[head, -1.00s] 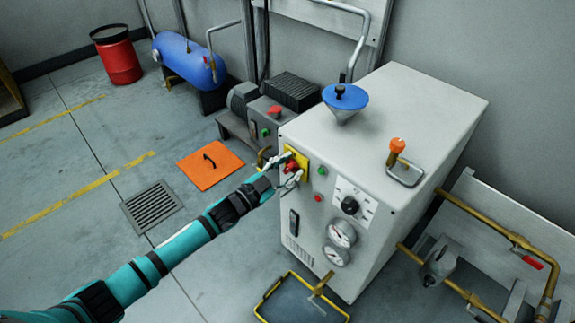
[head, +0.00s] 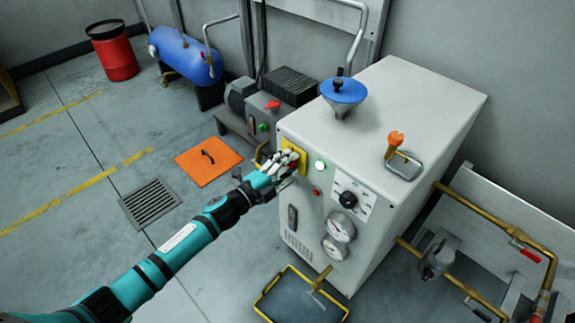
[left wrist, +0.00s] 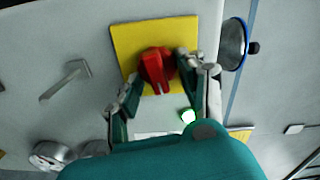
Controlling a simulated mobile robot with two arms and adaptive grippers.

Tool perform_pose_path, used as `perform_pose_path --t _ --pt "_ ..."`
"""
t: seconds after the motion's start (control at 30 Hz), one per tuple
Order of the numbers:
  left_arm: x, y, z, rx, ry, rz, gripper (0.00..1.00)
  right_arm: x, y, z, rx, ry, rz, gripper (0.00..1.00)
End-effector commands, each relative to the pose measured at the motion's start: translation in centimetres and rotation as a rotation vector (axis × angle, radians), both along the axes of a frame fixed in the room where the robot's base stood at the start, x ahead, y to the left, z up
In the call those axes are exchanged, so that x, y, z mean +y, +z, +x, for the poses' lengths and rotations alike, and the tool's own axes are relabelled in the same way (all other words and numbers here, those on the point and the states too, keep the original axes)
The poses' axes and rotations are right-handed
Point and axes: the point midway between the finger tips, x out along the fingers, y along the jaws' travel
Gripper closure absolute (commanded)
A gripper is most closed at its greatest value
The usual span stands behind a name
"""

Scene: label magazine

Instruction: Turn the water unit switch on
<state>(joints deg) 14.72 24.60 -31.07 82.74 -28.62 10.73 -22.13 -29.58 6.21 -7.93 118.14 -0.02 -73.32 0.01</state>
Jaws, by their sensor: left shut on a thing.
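The red rotary switch (left wrist: 157,68) sits on a yellow plate (left wrist: 128,50) on the front of the white water unit (head: 425,110). My left gripper (left wrist: 160,76) is shut on the red switch, one finger on each side of it. In the head view the gripper (head: 284,164) is at the yellow plate (head: 300,154), and its fingers hide most of the switch. The green lamp (head: 320,166) beside the plate glows brightly; it also shows lit in the left wrist view (left wrist: 188,116). My right gripper is in neither view.
A selector dial (head: 348,200) and pressure gauges (head: 341,229) are on the unit's front. A blue funnel (head: 345,91) and an orange-handled valve (head: 396,138) are on top. A tray (head: 285,306) lies below. The floor left of the unit is mostly open.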

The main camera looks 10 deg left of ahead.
Motion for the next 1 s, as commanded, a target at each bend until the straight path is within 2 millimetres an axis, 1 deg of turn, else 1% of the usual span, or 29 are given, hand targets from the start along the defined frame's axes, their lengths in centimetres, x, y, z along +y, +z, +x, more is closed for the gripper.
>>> perform_pose_path --t 0.07,0.2,0.47,0.97,1.0 --pt "-0.1 -0.3 -0.1 -0.026 -0.001 0.041 0.92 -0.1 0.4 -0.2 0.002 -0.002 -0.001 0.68" --pt "-0.1 -0.3 -0.1 -0.066 -0.001 0.103 0.92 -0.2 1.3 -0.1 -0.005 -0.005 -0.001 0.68" --pt "-0.1 -0.4 -0.1 -0.105 -0.001 0.164 0.92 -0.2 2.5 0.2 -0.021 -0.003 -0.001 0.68" --pt "-0.1 -0.4 -0.1 -0.114 -0.003 0.178 0.92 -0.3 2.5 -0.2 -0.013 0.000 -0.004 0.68" --pt "-0.1 -0.4 -0.1 -0.113 -0.002 0.178 0.55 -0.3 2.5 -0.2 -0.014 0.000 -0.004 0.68"
